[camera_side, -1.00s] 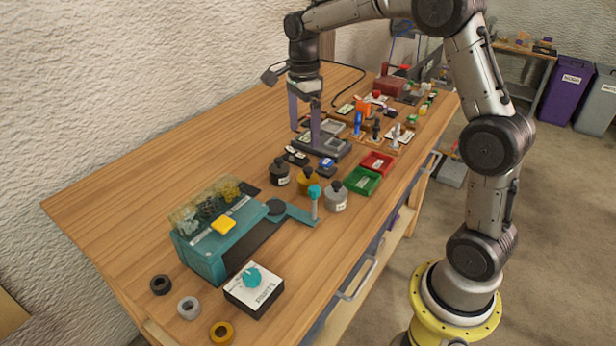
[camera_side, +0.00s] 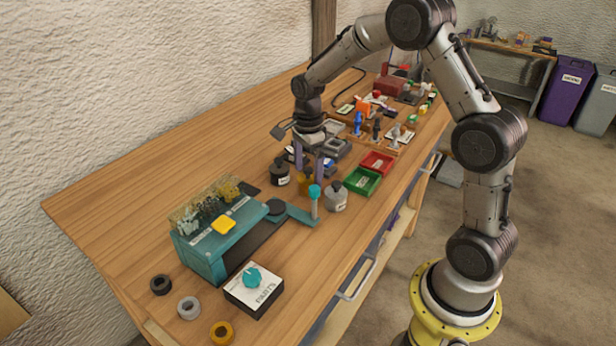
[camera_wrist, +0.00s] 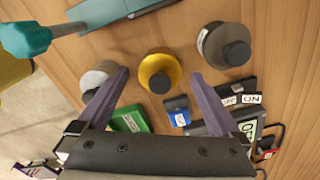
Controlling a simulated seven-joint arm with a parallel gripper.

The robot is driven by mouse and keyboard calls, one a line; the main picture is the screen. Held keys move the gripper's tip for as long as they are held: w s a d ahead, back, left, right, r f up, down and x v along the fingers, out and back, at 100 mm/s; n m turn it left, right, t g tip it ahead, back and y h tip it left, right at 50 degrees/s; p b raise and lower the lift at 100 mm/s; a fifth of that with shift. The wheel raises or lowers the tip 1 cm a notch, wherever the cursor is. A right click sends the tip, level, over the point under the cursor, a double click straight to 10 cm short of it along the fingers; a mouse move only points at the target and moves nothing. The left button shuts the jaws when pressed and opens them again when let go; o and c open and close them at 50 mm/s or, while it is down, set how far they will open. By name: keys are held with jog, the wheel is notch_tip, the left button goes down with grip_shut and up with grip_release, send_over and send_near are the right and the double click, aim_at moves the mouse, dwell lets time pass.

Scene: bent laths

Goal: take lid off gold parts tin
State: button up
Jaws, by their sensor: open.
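The gold parts tin (camera_side: 304,187) stands upright on the wooden bench, between a dark tin (camera_side: 280,174) and a silver-grey tin (camera_side: 336,197). In the wrist view the gold tin (camera_wrist: 157,66) lies ahead of my gripper, near the midline between its fingers. Its lid is on, with a dark round knob (camera_wrist: 160,83) on top. My gripper (camera_side: 309,176) is open and empty, pointing down above the gold tin. In the wrist view the fingers (camera_wrist: 160,76) are spread to either side of the tin's line. I see no contact with the lid; the exact height gap is unclear.
The dark tin (camera_wrist: 214,47) and silver tin (camera_wrist: 98,76) flank the gold one closely. A teal lever with a round knob (camera_side: 315,191) stands in front. Green (camera_side: 362,181) and red (camera_side: 377,163) trays lie to the right. Open bench lies to the left.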

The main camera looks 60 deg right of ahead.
jog(key=c, duration=1.3)
jog(key=shift+c, duration=0.2)
